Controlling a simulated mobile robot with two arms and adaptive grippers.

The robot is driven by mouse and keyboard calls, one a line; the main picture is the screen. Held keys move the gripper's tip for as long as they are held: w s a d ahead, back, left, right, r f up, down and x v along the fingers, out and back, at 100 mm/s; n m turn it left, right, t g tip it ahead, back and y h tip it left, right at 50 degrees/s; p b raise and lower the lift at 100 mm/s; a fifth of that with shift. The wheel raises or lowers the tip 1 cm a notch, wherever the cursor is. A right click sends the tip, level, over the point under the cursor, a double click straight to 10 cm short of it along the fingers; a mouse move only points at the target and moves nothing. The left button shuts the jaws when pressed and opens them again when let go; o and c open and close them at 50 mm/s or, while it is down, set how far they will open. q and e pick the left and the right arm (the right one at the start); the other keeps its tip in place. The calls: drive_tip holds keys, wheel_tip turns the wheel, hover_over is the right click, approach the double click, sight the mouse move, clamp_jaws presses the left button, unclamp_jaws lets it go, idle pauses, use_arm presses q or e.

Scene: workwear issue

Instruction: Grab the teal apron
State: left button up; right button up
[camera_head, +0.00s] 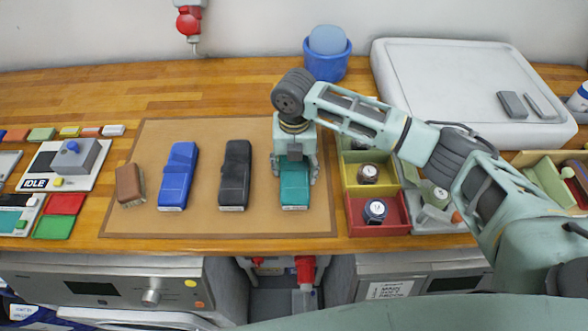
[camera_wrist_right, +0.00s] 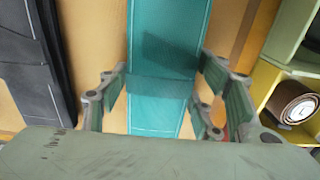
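The teal apron (camera_head: 294,192) lies folded in a narrow strip on the tan mat (camera_head: 222,222), at the right of a row. My right gripper (camera_head: 296,174) is above it, pointing down, and hides its far part. In the wrist view the teal apron (camera_wrist_right: 160,105) runs between the fingers of my right gripper (camera_wrist_right: 160,98). The fingers stand apart on both sides of it, with small gaps showing, so it looks open. My left gripper is not in view.
A black folded apron (camera_head: 235,175), a blue one (camera_head: 178,176) and a brown brush (camera_head: 130,184) lie to the left. A red bin (camera_head: 399,226) and a yellow bin (camera_head: 349,172) stand close on the right. A blue bucket (camera_head: 327,66) stands behind.

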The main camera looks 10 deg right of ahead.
drive_tip(key=c, duration=0.8)
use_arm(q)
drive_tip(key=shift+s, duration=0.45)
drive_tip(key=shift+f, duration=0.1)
use_arm(e)
drive_tip(key=shift+r, duration=0.15)
